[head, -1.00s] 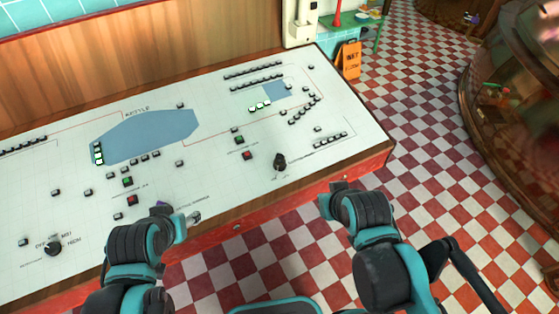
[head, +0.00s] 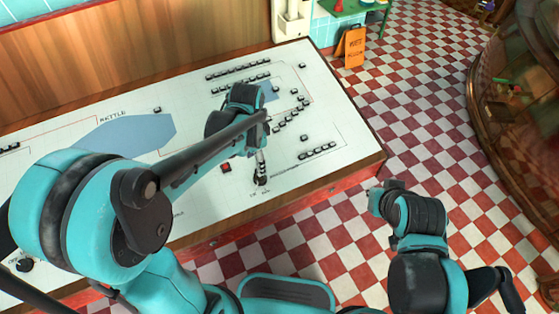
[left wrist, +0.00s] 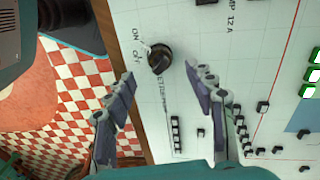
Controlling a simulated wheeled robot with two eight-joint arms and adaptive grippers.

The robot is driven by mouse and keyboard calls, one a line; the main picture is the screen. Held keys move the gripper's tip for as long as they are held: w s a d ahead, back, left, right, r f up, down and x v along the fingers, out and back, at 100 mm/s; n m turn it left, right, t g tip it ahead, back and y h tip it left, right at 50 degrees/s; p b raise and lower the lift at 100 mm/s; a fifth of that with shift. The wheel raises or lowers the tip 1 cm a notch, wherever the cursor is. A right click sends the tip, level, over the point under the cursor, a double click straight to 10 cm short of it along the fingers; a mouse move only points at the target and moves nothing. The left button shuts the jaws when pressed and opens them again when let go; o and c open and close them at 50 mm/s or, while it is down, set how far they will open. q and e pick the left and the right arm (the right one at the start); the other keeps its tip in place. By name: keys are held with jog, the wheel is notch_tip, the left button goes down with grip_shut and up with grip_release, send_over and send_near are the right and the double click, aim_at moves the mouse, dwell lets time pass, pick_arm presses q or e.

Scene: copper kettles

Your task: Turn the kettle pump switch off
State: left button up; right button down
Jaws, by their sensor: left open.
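The kettle pump switch is a black rotary knob (left wrist: 159,58) on the white panel in the left wrist view, with ON and OFF lettering beside it. I cannot tell for sure which word it points to. In the head view the knob (head: 260,180) is small, near the panel's front edge, partly covered by my gripper. My left gripper (head: 261,164) reaches over the panel to it. In the left wrist view its two fingers (left wrist: 160,77) are apart, with the knob just beyond the gap between their tips. My right gripper (head: 383,190) hangs over the floor; its fingers are unclear.
The white control panel (head: 345,120) carries rows of small black buttons (head: 318,151) and a red button (head: 226,167) near the knob. An orange sign (head: 354,46) stands on the floor behind. A large copper kettle (head: 525,100) is at right. Checkered floor between is clear.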

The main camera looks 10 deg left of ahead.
pick_arm(q)
jog(key=shift+w+d+f, duration=0.2)
jog(key=shift+f, duration=0.1)
notch_tip(320, 180, down, 7)
jog(key=b, duration=0.3)
jog(key=shift+s+f, duration=0.1)
jog(key=shift+f, duration=0.1)
jog(key=c, duration=1.2)
